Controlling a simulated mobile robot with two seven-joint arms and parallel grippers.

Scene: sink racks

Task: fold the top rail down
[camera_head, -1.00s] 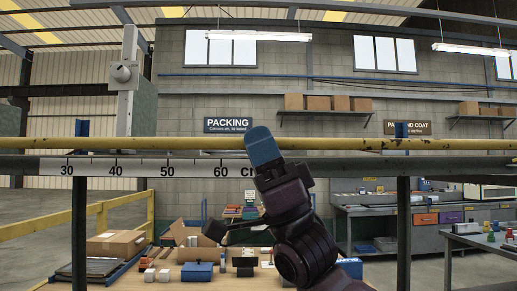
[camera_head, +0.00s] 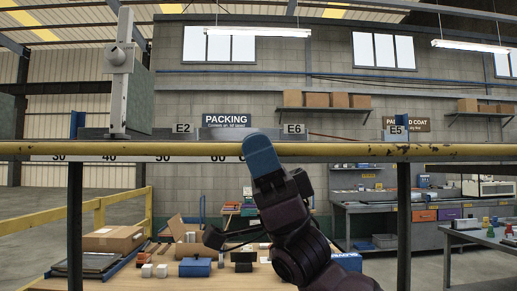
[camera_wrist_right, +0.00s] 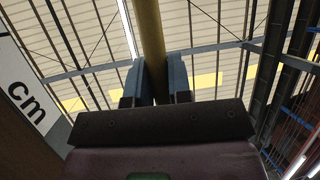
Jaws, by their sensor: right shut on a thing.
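The top rail (camera_head: 400,150) is a worn yellow bar that runs level across the whole head view. My right gripper (camera_head: 262,152) comes up from below, with its blue fingertip against the rail at mid-view. In the right wrist view the rail (camera_wrist_right: 150,30) passes between the two fingers (camera_wrist_right: 156,82), which are shut on it. In the head view the rail covers the upper part of a white centimetre scale (camera_head: 120,158). My left gripper is not in view.
A grey upright post with a knob (camera_head: 122,75) stands behind the rail at left. Dark posts (camera_head: 403,220) stand below it. Labels E2 (camera_head: 182,128), E6 (camera_head: 293,129) and E5 (camera_head: 396,129) show above the rail. Boxes (camera_head: 112,239) lie on a bench beyond.

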